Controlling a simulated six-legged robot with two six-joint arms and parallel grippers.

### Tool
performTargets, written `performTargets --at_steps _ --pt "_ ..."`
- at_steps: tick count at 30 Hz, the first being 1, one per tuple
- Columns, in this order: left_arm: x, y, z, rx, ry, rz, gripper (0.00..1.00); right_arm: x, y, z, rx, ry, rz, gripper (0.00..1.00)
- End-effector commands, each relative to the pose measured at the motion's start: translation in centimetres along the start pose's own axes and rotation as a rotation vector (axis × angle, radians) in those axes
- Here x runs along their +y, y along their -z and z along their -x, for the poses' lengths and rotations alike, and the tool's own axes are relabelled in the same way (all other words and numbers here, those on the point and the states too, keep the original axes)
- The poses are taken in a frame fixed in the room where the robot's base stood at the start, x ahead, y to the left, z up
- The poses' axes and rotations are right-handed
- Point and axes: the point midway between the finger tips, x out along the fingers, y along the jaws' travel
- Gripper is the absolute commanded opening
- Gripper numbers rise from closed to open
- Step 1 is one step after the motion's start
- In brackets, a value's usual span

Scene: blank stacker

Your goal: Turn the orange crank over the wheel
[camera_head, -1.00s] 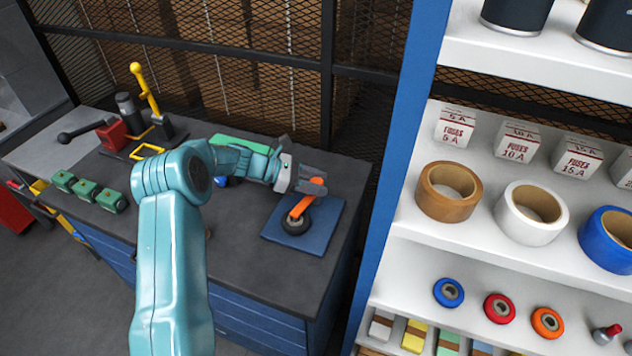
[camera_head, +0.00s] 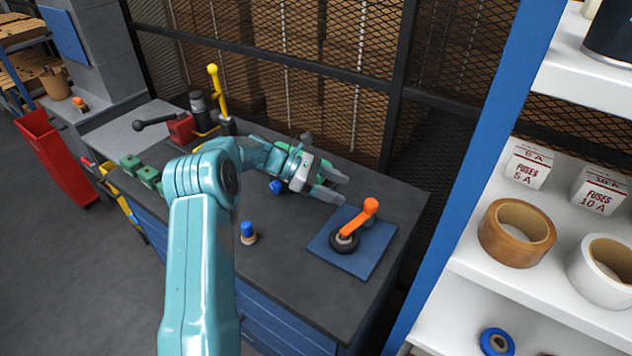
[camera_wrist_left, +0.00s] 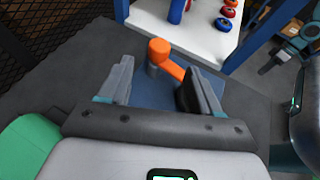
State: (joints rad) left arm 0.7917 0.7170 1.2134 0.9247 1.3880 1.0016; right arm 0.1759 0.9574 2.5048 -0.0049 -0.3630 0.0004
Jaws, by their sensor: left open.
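The orange crank (camera_head: 358,219) sits on a blue plate (camera_head: 362,262) at the right end of the dark workbench. Its arm leads from a black wheel (camera_head: 344,242) up to a knob at the upper right. My left gripper (camera_head: 337,186) is open and empty, up and left of the crank, apart from it in the head view. In the left wrist view the crank (camera_wrist_left: 165,60) shows beyond and between the open fingers, with its lower end partly hidden by the right finger.
A blue-capped piece (camera_head: 248,232) stands on the bench left of the plate. Green blocks (camera_head: 140,170), a red block (camera_head: 181,128) and a yellow lever (camera_head: 217,92) are at the bench's left. A white shelf (camera_head: 480,285) with tape rolls stands at right behind a blue post.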

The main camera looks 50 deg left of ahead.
Motion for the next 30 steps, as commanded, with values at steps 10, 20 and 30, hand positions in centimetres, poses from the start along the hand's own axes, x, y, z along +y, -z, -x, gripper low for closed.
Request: performTargets --at_steps 10,20,30 --pt "0.0 0.1 5.9 0.001 0.000 0.000 0.63 0.3 0.0 -1.0 0.000 0.000 0.000 0.00" --pt "0.0 0.0 6.4 0.001 0.002 0.001 0.63 0.3 0.0 -1.0 0.000 0.000 0.000 0.00" --pt "0.0 0.0 6.3 0.000 0.002 0.000 0.63 0.3 0.0 -1.0 0.000 0.000 0.000 0.00"
